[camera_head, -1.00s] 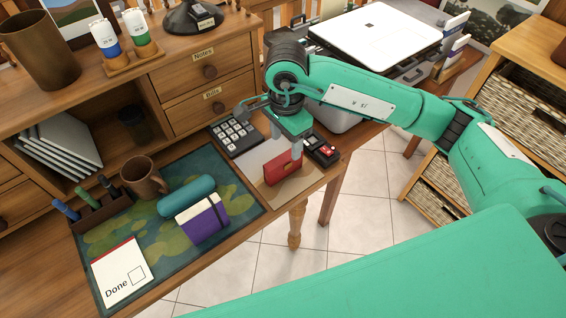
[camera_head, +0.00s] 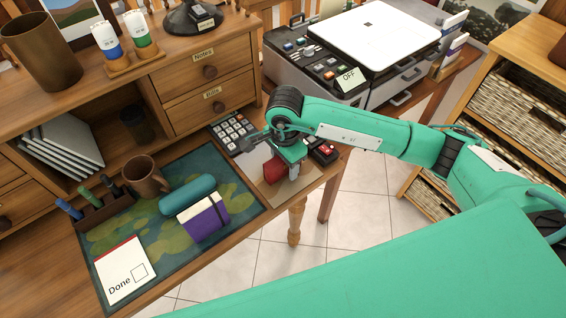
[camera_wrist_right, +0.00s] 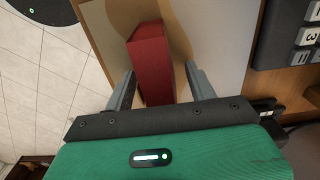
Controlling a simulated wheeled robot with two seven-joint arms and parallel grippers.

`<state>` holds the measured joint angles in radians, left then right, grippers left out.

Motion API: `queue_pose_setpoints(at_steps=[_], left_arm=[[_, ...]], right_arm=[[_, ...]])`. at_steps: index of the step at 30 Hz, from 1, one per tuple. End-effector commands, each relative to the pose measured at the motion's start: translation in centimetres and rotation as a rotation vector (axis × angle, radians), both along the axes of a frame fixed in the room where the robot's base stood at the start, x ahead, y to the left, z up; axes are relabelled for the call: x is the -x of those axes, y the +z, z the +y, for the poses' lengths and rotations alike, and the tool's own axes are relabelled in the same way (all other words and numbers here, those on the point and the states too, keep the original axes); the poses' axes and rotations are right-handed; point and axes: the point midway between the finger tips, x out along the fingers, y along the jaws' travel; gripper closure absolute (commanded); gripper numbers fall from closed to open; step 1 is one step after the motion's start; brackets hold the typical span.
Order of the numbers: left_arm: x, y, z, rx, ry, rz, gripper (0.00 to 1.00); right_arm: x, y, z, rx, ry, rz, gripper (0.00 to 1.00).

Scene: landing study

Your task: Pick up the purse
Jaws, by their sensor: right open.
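The purse (camera_head: 273,169) is a small red item standing on a tan patch near the desk's front edge, partly hidden by my right gripper (camera_head: 292,172) in the head view. In the right wrist view, the red purse (camera_wrist_right: 150,62) lies between the two grey fingers of the right gripper (camera_wrist_right: 160,72). The fingers are apart, one on each side of it, with gaps visible between them and the purse. My left gripper is not in view.
A calculator (camera_head: 232,131) and a small black device with a red part (camera_head: 322,151) stand close to the purse. A purple notebook (camera_head: 204,217), a teal case (camera_head: 187,195) and a brown mug (camera_head: 144,177) lie left. A printer (camera_head: 378,38) stands behind.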

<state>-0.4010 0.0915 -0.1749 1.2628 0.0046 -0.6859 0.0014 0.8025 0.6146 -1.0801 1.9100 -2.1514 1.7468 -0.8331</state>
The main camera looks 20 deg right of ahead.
Motion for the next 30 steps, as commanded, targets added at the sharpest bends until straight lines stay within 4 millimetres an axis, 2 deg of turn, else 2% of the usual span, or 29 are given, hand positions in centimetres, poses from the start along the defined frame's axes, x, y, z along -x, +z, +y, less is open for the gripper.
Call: queue_pose_setpoints(at_steps=[1, 9, 17, 22, 26, 30], left_arm=[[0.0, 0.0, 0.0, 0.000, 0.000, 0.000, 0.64], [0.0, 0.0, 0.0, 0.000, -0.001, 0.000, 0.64], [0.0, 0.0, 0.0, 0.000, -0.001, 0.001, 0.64], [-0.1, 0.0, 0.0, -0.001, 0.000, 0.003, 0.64], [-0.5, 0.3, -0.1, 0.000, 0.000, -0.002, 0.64], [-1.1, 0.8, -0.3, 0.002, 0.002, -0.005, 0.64]], right_arm=[[0.0, 0.0, 0.0, 0.000, 0.000, 0.000, 0.44], [0.0, 0.0, 0.0, 0.000, 0.000, 0.000, 0.94], [0.0, 0.2, 0.0, 0.000, -0.001, -0.001, 0.94], [-0.1, 1.1, 0.0, 0.000, -0.001, -0.004, 0.94], [-0.1, 3.0, 0.0, -0.001, 0.000, -0.006, 0.94], [-0.1, 6.4, 0.0, 0.000, 0.001, -0.008, 0.94]])
